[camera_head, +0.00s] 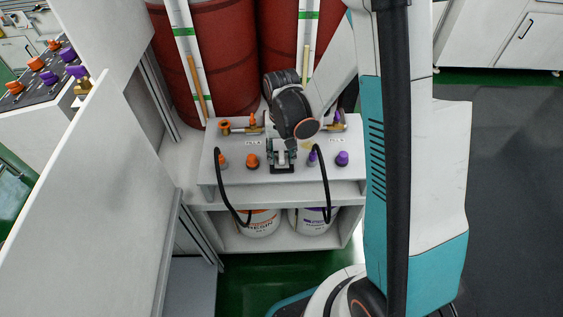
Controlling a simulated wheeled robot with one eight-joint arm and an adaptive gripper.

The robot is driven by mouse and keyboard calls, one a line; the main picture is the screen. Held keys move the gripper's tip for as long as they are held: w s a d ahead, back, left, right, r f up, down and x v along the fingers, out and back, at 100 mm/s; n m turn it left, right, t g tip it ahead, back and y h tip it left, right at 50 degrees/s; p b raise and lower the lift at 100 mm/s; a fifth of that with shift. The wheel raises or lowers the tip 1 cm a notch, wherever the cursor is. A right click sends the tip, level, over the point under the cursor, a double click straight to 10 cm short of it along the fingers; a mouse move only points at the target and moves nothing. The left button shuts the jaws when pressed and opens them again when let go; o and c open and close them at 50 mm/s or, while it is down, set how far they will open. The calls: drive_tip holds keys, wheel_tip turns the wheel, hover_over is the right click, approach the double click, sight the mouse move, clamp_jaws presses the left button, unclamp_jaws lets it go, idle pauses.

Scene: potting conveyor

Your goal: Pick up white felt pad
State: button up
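My gripper (282,158) points down over the middle of the white bench top (233,181), between the orange and purple fittings. It is small in the view and partly covered by the dark wrist of my arm, so I cannot tell whether its fingers are open or shut. I cannot make out a white felt pad; it may be hidden under the gripper or blend with the white surface.
An orange cap (252,161) and a purple cap (342,158) stand on the bench top. Black hoses (223,190) loop down to white buckets (258,226) on the shelf below. Red drums (215,60) stand behind. A white panel (90,200) stands at the left.

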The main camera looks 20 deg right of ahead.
sight(281, 155)
drive_tip(key=shift+f, duration=0.3)
drive_tip(key=shift+r, duration=0.1)
clamp_jaws()
drive_tip(key=shift+r, duration=0.1)
wheel_tip(281, 155, up, 20)
drive_tip(key=p, duration=0.7)
